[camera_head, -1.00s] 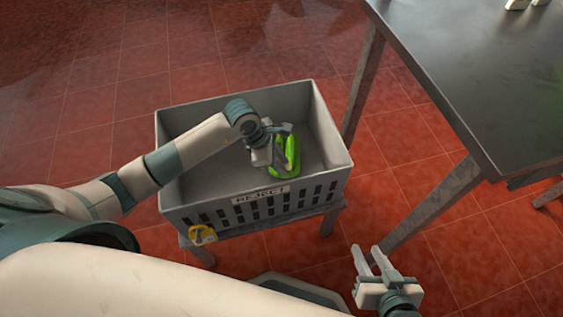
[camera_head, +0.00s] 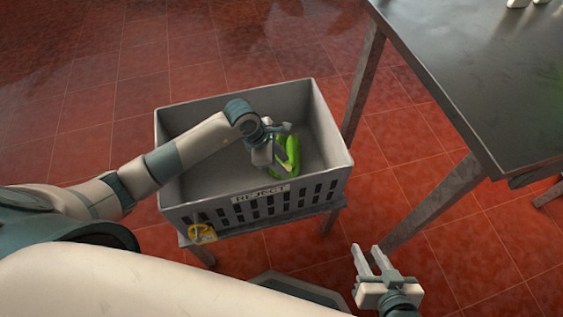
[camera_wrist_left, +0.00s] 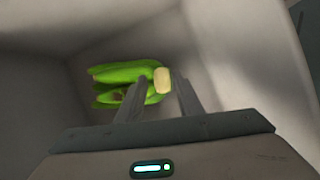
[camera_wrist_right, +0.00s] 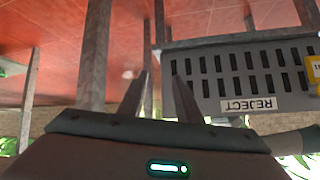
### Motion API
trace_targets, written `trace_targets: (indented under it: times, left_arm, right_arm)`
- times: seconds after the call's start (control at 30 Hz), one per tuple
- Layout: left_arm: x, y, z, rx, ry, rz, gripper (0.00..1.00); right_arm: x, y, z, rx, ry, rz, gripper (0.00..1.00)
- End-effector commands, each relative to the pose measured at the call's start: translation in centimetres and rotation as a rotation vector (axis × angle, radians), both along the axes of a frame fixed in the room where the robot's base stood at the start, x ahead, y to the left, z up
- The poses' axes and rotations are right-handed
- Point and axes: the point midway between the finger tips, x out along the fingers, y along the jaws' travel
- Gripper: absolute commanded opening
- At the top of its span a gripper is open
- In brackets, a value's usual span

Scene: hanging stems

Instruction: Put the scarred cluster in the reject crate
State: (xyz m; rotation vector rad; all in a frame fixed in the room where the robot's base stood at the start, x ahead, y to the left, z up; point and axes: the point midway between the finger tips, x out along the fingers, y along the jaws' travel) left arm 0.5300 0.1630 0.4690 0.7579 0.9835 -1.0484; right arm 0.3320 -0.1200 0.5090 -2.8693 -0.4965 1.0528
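The green banana cluster (camera_head: 290,153) is inside the grey reject crate (camera_head: 331,130). In the left wrist view the cluster (camera_wrist_left: 122,72) lies by the crate wall, its pale cut crown (camera_wrist_left: 162,80) showing between and beyond my fingertips. A dark mark (camera_wrist_left: 118,97) shows on one lower finger of fruit. My left gripper (camera_head: 278,168) reaches down inside the crate; its fingers (camera_wrist_left: 158,88) are apart, with a gap beside the crown. My right gripper (camera_head: 366,258) is open and empty, in front of the crate to the right.
The crate stands on a low metal stand (camera_head: 331,222), with a REJECT label (camera_head: 261,194) and a yellow tag (camera_head: 202,233) on its front. A metal table (camera_head: 470,60) stands at the right, its legs near the crate. Red tiled floor lies around.

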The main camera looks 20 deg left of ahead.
Motion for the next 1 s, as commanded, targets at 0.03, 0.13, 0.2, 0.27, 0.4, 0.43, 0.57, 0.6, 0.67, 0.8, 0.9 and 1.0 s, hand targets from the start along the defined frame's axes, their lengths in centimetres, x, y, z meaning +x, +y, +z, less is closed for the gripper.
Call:
trace_targets:
  times: [0.03, 0.13, 0.2, 0.27, 0.4, 0.43, 0.57, 0.6, 0.67, 0.8, 0.9, 1.0]
  left_arm:
    - [0.0, 0.0, 0.0, 0.000, 0.000, 0.000, 0.44]
    - [0.0, 0.0, 0.0, 0.001, 0.001, 0.000, 0.44]
    - [-0.1, 0.0, 0.0, 0.001, 0.002, -0.001, 0.44]
    - [-0.2, 0.1, -0.3, 0.003, 0.008, 0.000, 0.44]
    - [-0.2, 0.1, -0.2, 0.003, 0.007, 0.000, 0.44]
    - [-0.2, 0.0, -0.2, 0.003, 0.007, 0.000, 0.44]
    - [-0.2, 0.0, -0.2, 0.002, 0.005, 0.000, 0.44]
    - [-0.2, 0.0, -0.2, 0.002, 0.005, 0.000, 0.44]
    - [-0.2, 0.0, -0.2, 0.002, 0.005, 0.000, 0.44]
    - [-0.3, 0.8, 1.8, 0.004, 0.000, -0.001, 0.44]
    - [-0.7, 1.5, 3.6, 0.004, 0.000, 0.000, 0.44]
    - [-1.1, 2.2, 5.5, 0.004, 0.000, -0.001, 0.44]
  right_arm:
    - [0.0, 0.0, 0.1, 0.000, 0.000, 0.000, 0.31]
    - [0.0, 0.0, 0.0, 0.000, 0.000, 0.000, 0.31]
    - [0.0, 0.0, 0.0, 0.000, 0.000, 0.000, 0.31]
    - [0.0, 0.0, 0.0, 0.000, 0.000, 0.000, 0.31]
    - [0.1, 0.0, 0.1, 0.001, -0.005, 0.000, 0.31]
    - [0.1, 0.1, 0.2, 0.002, -0.009, 0.000, 0.31]
    - [0.5, 0.3, 0.7, 0.009, -0.036, 0.000, 0.31]
    - [0.6, 0.4, 0.9, 0.012, -0.049, 0.000, 0.31]
    - [1.0, 0.6, 1.4, 0.019, -0.075, 0.000, 0.31]
    - [0.6, 0.3, 1.2, 0.010, -0.044, -0.001, 0.31]
    - [-0.1, 0.0, 0.6, -0.001, 0.004, -0.001, 0.31]
    - [-0.7, -0.4, 0.0, -0.012, 0.053, 0.000, 0.31]
